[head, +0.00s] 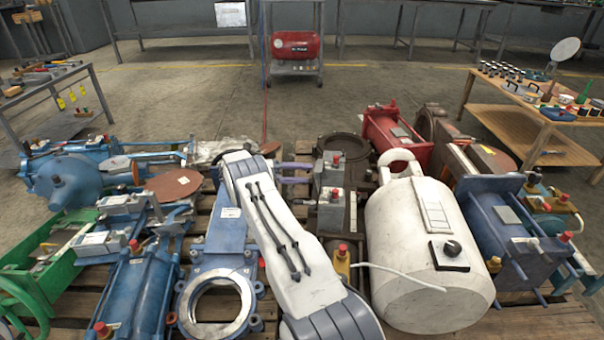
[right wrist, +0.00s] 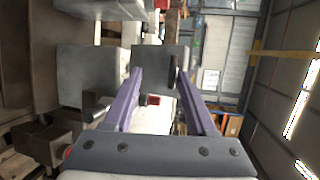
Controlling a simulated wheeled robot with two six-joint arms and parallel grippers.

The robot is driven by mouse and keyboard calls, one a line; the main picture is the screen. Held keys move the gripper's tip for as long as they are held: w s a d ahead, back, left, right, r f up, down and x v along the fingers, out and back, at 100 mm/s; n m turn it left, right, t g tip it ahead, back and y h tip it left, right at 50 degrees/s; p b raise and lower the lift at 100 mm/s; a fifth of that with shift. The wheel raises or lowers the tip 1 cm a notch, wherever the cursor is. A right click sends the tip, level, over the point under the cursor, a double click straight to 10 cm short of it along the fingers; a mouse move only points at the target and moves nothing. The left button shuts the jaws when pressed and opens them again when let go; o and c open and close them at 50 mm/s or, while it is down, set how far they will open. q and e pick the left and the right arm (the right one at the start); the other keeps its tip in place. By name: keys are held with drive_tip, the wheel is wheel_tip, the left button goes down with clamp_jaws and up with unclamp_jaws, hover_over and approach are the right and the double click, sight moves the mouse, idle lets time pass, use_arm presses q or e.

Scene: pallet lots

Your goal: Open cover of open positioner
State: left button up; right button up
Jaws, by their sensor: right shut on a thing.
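A grey positioner box (head: 332,170) with a red knob on top stands in the middle of the pallet row; its box also shows in the right wrist view (right wrist: 160,62). My right gripper (head: 307,173) reaches it from the left with two purple fingers. In the right wrist view my right gripper (right wrist: 160,74) has its fingers on either side of the box, shut on what looks like its cover. The exact contact and the cover's edge are hard to make out. My left gripper is not in view.
A second grey box (head: 331,210) with a red cap stands just in front. A large white tank (head: 425,255) stands close on the right, and a blue valve (head: 217,270) on the left. A red compressor (head: 296,45) stands behind, beyond open floor.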

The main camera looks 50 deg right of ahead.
drive_tip(key=shift+f, duration=0.2)
drive_tip(key=v, duration=1)
drive_tip(key=shift+w+a+r, duration=0.15)
drive_tip(key=shift+a, duration=0.1)
